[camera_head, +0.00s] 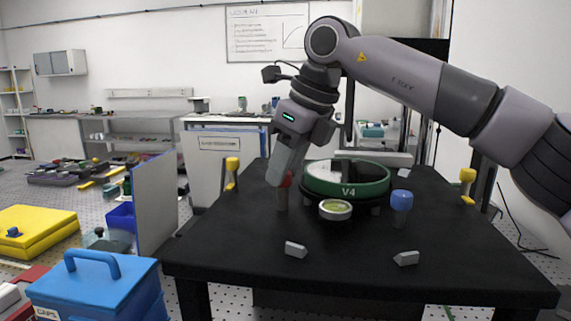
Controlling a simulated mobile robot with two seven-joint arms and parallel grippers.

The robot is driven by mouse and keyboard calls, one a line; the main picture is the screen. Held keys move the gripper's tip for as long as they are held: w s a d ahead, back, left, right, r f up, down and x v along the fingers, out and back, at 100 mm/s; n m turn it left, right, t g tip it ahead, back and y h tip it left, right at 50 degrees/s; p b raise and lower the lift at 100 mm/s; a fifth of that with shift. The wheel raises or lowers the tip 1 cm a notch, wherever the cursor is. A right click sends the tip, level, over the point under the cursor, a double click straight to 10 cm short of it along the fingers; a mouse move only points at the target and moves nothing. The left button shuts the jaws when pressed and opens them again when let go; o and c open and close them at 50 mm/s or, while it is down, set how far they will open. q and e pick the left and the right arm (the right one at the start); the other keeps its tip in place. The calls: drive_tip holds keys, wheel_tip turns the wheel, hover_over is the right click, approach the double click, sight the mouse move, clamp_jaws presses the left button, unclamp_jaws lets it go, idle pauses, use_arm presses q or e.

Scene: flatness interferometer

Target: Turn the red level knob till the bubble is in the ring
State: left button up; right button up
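The red level knob (288,179) shows as a small red patch at the front left of the green round instrument marked V4 (349,191). A dark post (282,200) stands below it. My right gripper (282,176) points down over the knob and hides most of it. I cannot tell whether its fingers are open or closed on the knob. The round level (335,209), with a pale rim and yellow-green face, sits at the instrument's front. Its bubble and ring are too small to make out. My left gripper is not in view.
A blue knob (401,202) stands at the instrument's front right. Yellow-topped posts (232,168) (467,181) stand at the black table's (350,270) sides. Two small grey blocks (296,249) (406,258) lie in front. A blue case (95,287) is at lower left.

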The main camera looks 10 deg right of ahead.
drive_tip(key=shift+c, duration=0.7)
drive_tip(key=shift+n, duration=0.3)
drive_tip(key=n+g, duration=0.1)
drive_tip(key=n, duration=0.1)
drive_tip(key=shift+w+n+y, duration=0.1)
drive_tip(key=shift+n+y, duration=0.2)
drive_tip(key=shift+y, duration=0.1)
drive_tip(key=shift+w+n+g+y, duration=0.1)
drive_tip(key=shift+n+g+y, duration=0.4)
drive_tip(key=shift+n, duration=1.5)
drive_tip(key=shift+g, duration=0.3)
drive_tip(key=o, duration=1)
drive_tip(key=shift+h, duration=0.3)
drive_tip(key=shift+d+r, duration=0.1)
drive_tip(key=shift+r, duration=0.05)
